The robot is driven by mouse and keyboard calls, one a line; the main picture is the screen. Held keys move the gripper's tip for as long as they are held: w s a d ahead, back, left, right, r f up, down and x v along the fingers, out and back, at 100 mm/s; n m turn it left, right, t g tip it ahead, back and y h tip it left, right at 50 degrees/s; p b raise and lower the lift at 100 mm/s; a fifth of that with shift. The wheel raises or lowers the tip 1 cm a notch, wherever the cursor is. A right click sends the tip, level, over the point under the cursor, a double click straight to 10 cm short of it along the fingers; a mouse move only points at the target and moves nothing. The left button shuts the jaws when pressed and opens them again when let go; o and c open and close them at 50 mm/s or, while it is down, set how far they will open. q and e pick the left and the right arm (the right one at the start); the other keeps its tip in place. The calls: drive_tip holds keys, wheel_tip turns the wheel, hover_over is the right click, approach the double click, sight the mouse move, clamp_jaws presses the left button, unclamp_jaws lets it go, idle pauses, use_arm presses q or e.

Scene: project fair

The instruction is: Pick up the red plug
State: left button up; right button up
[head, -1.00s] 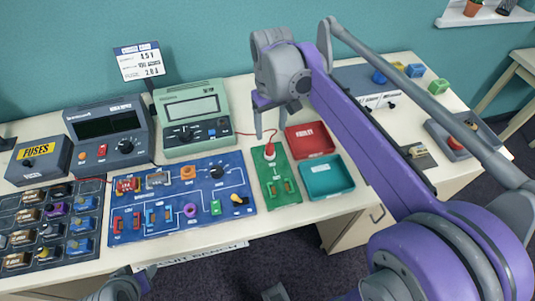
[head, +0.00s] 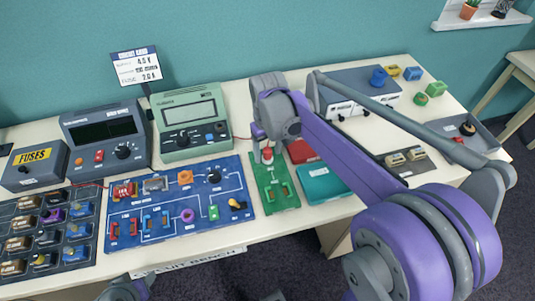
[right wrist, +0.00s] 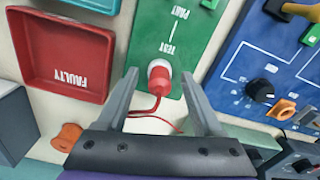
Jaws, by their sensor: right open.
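The red plug (right wrist: 160,82) stands upright in a white socket on the green test board (right wrist: 150,40), with a thin red cable running from it. In the head view the red plug (head: 267,155) shows just below my right gripper (head: 265,140). In the right wrist view my right gripper (right wrist: 159,75) is open, with one finger on each side of the plug and a gap to both. It does not hold the plug. Of my left arm only a grey and purple part shows at the bottom left of the head view; its jaws are not seen.
A red FAULTY tray (right wrist: 65,50) and a teal tray (head: 325,185) stand beside the green board. A blue circuit board (head: 180,205) lies on its other side. The green meter (head: 190,120) stands behind. My right arm hides part of the bench.

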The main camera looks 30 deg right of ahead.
clamp_jaws()
idle(0.3)
